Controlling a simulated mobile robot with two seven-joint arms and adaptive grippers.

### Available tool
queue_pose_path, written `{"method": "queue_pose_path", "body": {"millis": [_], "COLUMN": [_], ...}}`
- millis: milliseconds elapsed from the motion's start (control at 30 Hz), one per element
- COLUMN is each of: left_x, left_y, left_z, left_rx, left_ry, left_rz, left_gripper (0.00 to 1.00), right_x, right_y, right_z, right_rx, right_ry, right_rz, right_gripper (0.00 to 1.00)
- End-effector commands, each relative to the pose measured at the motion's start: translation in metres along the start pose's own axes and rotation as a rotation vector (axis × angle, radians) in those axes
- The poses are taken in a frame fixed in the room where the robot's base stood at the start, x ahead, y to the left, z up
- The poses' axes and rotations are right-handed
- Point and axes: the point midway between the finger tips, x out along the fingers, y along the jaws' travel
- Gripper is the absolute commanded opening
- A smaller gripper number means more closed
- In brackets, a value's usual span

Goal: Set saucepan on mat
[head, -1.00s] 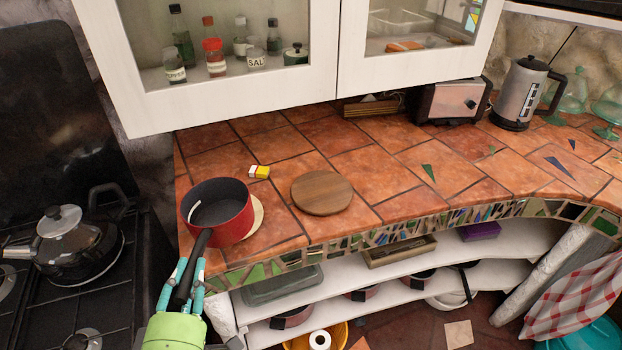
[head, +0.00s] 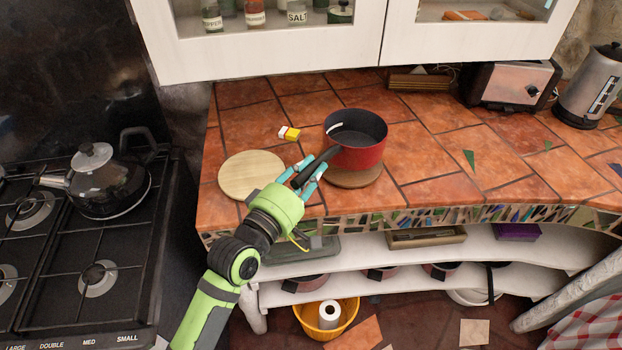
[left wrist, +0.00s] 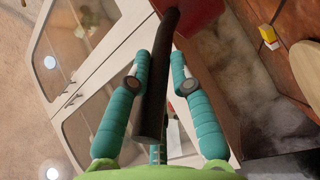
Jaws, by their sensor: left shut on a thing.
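The red saucepan (head: 357,150) with a dark inside is upright over the dark brown round wooden mat (head: 358,182), hiding most of it. I cannot tell whether the pan touches the mat or hangs just above it. A paler round wooden mat (head: 243,180) lies bare to the left. My left gripper (head: 308,172) is shut on the pan's black handle, on the pan's front-left side. In the left wrist view the handle (left wrist: 157,95) runs between the two teal fingers (left wrist: 163,75), and part of the red pan (left wrist: 195,12) shows at the top. My right gripper is not in view.
A small yellow and white box (head: 290,134) lies behind the pale mat. A toaster (head: 512,82) and a kettle (head: 590,88) stand at the back right. The stove (head: 75,240) with a black kettle (head: 105,182) is at left. White cabinets overhang the counter's back.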

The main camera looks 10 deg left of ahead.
Motion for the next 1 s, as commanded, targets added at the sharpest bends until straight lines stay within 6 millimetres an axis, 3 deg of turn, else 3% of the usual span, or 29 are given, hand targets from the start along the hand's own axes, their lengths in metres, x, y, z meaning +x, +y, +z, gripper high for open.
{"method": "queue_pose_path", "body": {"millis": [200, 567, 967, 1000], "left_x": [0.016, 0.015, 0.015, 0.014], "left_y": [-0.009, -0.047, -0.052, -0.056], "left_z": [-0.009, 0.000, 0.002, 0.003], "left_rx": [0.000, -0.001, -0.002, -0.002], "left_ry": [0.004, 0.003, 0.004, 0.000], "left_rz": [0.015, 0.013, 0.015, 0.002], "left_gripper": [0.00, 0.00, 0.00, 0.34], "right_x": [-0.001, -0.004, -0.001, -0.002], "right_y": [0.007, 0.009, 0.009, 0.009], "right_z": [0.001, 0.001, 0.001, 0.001], "right_rx": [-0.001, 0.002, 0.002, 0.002], "right_ry": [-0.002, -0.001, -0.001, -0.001], "right_rz": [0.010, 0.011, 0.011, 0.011], "right_gripper": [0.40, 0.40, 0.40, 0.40]}}
